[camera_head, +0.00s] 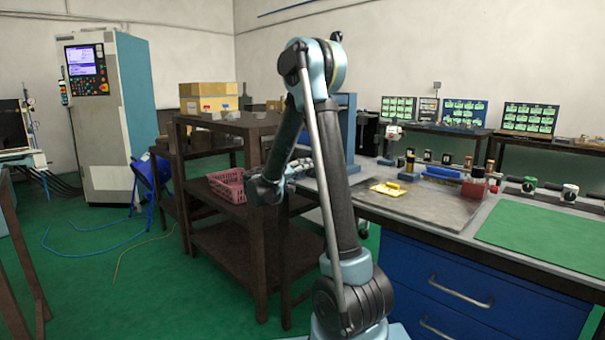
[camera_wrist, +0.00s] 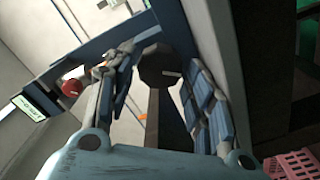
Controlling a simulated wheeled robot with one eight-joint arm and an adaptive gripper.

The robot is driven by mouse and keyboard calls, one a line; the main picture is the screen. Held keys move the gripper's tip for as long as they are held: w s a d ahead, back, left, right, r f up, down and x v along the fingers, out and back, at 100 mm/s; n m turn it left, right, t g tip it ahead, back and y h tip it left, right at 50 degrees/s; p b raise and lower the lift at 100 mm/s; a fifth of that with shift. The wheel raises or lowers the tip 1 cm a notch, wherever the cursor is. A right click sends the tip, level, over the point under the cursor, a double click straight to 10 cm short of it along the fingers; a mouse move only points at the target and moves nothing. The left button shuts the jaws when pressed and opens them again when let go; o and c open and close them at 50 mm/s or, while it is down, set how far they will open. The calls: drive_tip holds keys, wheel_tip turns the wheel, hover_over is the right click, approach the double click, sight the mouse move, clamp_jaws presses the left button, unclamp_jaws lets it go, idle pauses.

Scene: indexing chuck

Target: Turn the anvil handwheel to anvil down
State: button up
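In the wrist view, a dark many-sided knob (camera_wrist: 163,68) shows between the tips of my gripper (camera_wrist: 166,75); it may be the anvil handwheel, but no marking that names it is readable. The two padded fingers stand apart, with visible gaps to the knob. In the head view, a blue upright (camera_head: 347,130) stands behind my arm. My gripper (camera_head: 303,165) is partly hidden there, and the knob cannot be made out. The anvil's position cannot be told.
A dark shelf rack (camera_head: 257,225) with a pink basket (camera_head: 226,186) stands left of my arm. The basket also shows in the wrist view (camera_wrist: 292,164). The workbench (camera_head: 440,232) at right holds a yellow piece (camera_head: 388,188) and small tools.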

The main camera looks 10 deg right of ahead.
drive_tip(key=shift+s+f, duration=0.1)
drive_tip(key=shift+s, duration=0.05)
drive_tip(key=shift+m, duration=0.4)
drive_tip(key=m, duration=0.4)
drive_tip(key=shift+d+m, duration=0.1)
drive_tip(key=shift+m, duration=0.3)
drive_tip(key=m, duration=0.5)
drive_tip(key=shift+s, duration=0.1)
drive_tip(key=v, duration=1.7)
drive_tip(key=s+d+f+n+g+y, duration=0.1)
drive_tip(key=s+d+n+g+y, duration=0.1)
drive_tip(key=s+d, duration=0.35)
drive_tip(key=s+d+f+n+g+y, duration=0.1)
drive_tip(key=s+d+f+n+g, duration=0.15)
drive_tip(key=d, duration=0.65)
drive_tip(key=s+d+f+n+g+y, duration=0.1)
drive_tip(key=s+d+f+y, duration=0.1)
drive_tip(key=s, duration=0.3)
drive_tip(key=s+d+f+n+g+y, duration=0.2)
drive_tip(key=s+d+y, duration=0.1)
drive_tip(key=s, duration=0.3)
drive_tip(key=shift+s+f, duration=0.3)
drive_tip(key=shift+f, duration=0.05)
drive_tip(key=shift+d, duration=0.15)
